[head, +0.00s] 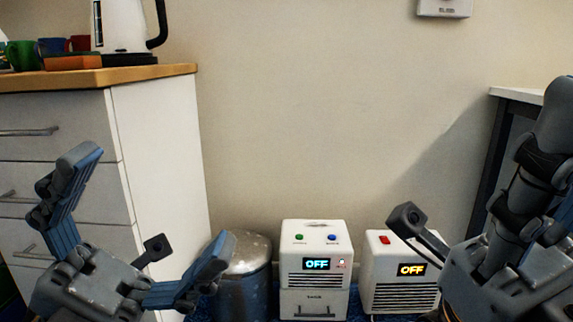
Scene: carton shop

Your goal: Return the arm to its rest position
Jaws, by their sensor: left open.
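My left gripper (155,203) is at the lower left, in front of the white drawer cabinet. Its two blue-grey fingers are spread wide and nothing is between them. My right gripper (525,190) is at the right edge, partly cut off by the frame. Its dark grey finger parts point up, and I cannot tell whether it is open or shut. No object shows in it.
A white cabinet (160,150) with a wooden top holds a kettle (122,27) and several mugs. A metal bin (245,285) and two white boxes reading OFF, the left box (314,240) and the right box (385,270), stand by the wall. A dark-framed table (497,150) is at right.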

